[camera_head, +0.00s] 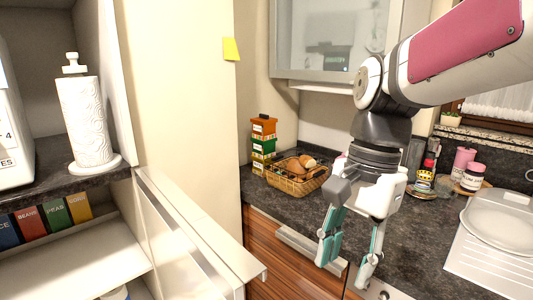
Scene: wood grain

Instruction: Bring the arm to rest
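My arm reaches in from the upper right of the head view. It bends down at a grey joint, and my gripper (343,272) hangs with its fingers pointing down. The two teal-and-grey fingers are apart, with nothing seen between them. The gripper is in front of the dark countertop (418,240) and its front edge. Its height over or in front of the counter edge is hard to tell.
A wire basket (300,183) with bread and stacked boxes (264,140) stand behind my gripper. At left, a paper towel roll (86,122) stands on a shelf.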

